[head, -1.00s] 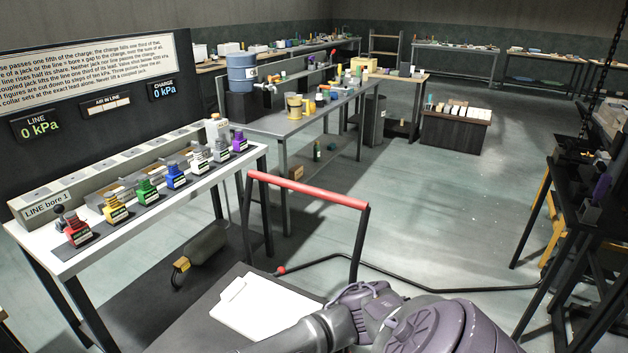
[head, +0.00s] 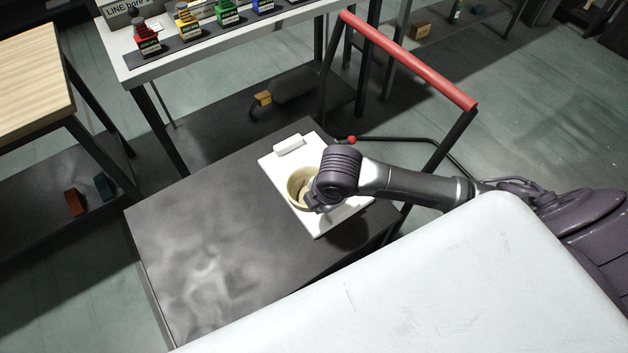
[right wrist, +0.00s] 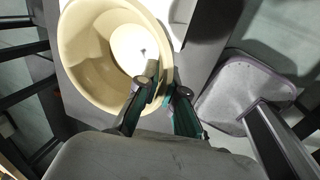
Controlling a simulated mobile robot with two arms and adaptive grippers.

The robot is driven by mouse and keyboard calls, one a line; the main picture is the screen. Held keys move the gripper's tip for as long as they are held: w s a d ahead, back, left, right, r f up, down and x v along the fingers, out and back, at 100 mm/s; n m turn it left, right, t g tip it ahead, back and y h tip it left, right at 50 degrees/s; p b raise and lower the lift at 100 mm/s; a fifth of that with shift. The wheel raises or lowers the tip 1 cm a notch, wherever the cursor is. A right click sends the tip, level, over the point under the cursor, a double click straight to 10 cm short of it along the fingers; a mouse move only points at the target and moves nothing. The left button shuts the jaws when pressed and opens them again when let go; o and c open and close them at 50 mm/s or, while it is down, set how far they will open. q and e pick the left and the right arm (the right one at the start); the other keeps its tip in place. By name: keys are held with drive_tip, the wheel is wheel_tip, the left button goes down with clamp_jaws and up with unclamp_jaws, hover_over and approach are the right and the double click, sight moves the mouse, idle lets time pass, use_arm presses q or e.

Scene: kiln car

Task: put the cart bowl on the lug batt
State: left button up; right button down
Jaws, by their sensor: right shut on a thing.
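The cart bowl (head: 294,194) is cream and round, and it is over the white lug batt (head: 326,219), which has a raised white lug (head: 289,145) at its far end. My right gripper (head: 314,201) is at the bowl's right side. In the right wrist view, its fingers (right wrist: 162,92) are shut on the rim of the bowl (right wrist: 82,55), one inside and one outside. I cannot tell whether the bowl's base touches the batt. My left gripper is not in view.
The batt lies on a dark cart top (head: 190,240) with clear room to its left. A red-topped handle (head: 410,60) rises at the cart's far right side. A white bench (head: 150,62) with coloured jacks stands behind, and a wooden table (head: 30,85) is at the left.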

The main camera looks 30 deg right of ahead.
drive_tip(key=n, duration=0.1)
drive_tip(key=w+f+n, duration=0.1)
drive_tip(key=d+n+y, duration=0.1)
drive_tip(key=n, duration=0.1)
drive_tip(key=shift+w+d+f+b, duration=0.1)
drive_tip(key=shift+w+f+b, duration=0.15)
drive_tip(key=shift+w+b, duration=0.15)
drive_tip(key=shift+w+d+f+n, duration=0.2)
drive_tip(key=shift+w+d+n, duration=0.1)
drive_tip(key=shift+n, duration=0.1)
drive_tip(key=w+d+f, duration=0.4)
drive_tip(key=w+d, duration=0.1)
drive_tip(key=w+d+f+b, duration=0.1)
drive_tip(key=w+d+f, duration=0.1)
drive_tip(key=shift+w+d+f, duration=0.25)
drive_tip(key=shift+d, duration=0.05)
drive_tip(key=shift+w+d+f, duration=0.1)
drive_tip(key=shift+d+f, duration=0.05)
drive_tip(key=shift+f, duration=1.95)
drive_tip(key=c, duration=1.3)
unclamp_jaws()
